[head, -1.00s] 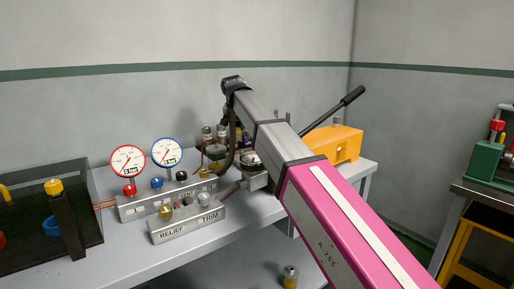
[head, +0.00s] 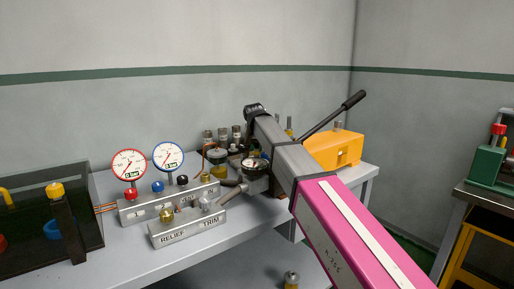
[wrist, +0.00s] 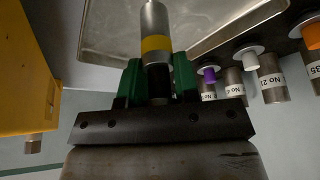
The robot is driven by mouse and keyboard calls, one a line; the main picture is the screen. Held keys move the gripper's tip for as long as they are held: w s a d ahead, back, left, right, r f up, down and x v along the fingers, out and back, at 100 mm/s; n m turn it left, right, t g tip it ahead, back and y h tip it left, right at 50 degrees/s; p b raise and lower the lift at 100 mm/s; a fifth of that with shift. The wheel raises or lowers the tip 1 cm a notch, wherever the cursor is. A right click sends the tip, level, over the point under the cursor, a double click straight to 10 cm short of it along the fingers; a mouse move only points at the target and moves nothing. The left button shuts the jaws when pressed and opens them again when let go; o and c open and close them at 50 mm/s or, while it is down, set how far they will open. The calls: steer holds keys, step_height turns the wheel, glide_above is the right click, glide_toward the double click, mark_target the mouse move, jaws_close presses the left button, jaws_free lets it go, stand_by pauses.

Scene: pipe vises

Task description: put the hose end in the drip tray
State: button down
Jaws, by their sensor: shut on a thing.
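In the wrist view, my gripper (wrist: 157,75) has green fingers closed on the hose end (wrist: 155,22), a silver cylinder with a yellow band and a black lower part. The hose end points away from my gripper, toward the top of the picture. The drip tray (wrist: 108,28), a shallow grey metal tray with a raised rim, lies beyond it. The silver tip overlaps the tray in this view; I cannot tell the height between them. In the head view my arm hides the gripper, hose end and tray.
A yellow box (head: 338,148) stands right of my arm, close to the gripper in the wrist view (wrist: 28,70). Several labelled metal cylinders (wrist: 271,76) stand on the other side. Gauges (head: 129,165), a RELIEF/TRIM block (head: 187,228) and a dark open bin (head: 90,215) fill the bench's left.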

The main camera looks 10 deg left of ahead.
steer(key=shift+f, duration=0.15)
steer(key=c, duration=0.9)
jaws_free()
steer(key=shift+o, duration=0.2)
steer(key=v, duration=1.2)
